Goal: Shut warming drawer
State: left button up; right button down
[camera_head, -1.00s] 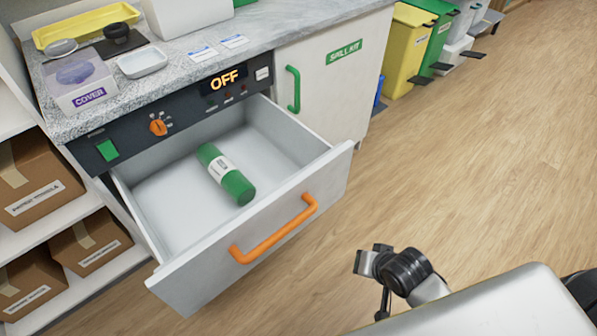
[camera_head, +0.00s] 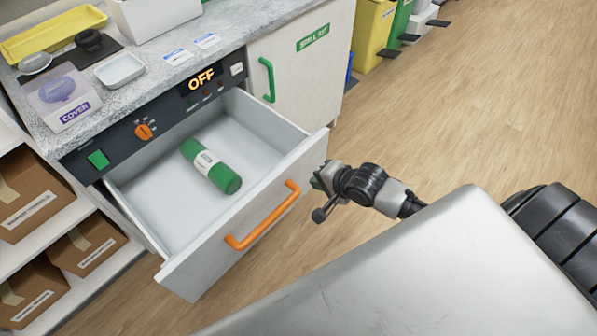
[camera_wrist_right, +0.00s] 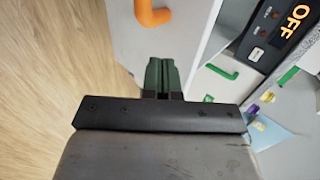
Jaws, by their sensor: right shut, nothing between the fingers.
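The warming drawer (camera_head: 170,268) stands pulled out, its light grey front with an orange handle (camera_head: 262,217) facing me. A green cylinder with a white label (camera_head: 211,166) lies inside it. My right gripper (camera_head: 316,183) is at the right end of the drawer front, beside the handle. In the right wrist view its green fingers (camera_wrist_right: 161,75) are together and empty, over the drawer front (camera_wrist_right: 185,35). The orange handle (camera_wrist_right: 152,14) is off to one side there. Whether the fingertips touch the front I cannot tell. My left gripper is out of view.
The control panel (camera_head: 150,120) above the drawer reads OFF. A closed cabinet door with a green handle (camera_head: 267,80) is to the right. Cardboard boxes (camera_head: 32,190) fill shelves on the left. Yellow and green bins (camera_head: 375,35) stand farther back. The wooden floor at right is clear.

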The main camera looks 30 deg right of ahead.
aim_at(292, 171)
jog(key=w, duration=0.1)
jog(key=w+a+f, duration=0.1)
jog(key=w, duration=0.1)
jog(key=w+f, duration=0.1)
jog(key=w, duration=0.1)
jog(key=shift+a+f, duration=0.2)
jog(key=shift+a, duration=0.2)
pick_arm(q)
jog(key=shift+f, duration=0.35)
pick_arm(e)
jog(key=shift+w+a, duration=0.2)
jog(key=shift+w, duration=0.45)
jog(key=shift+w, duration=0.1)
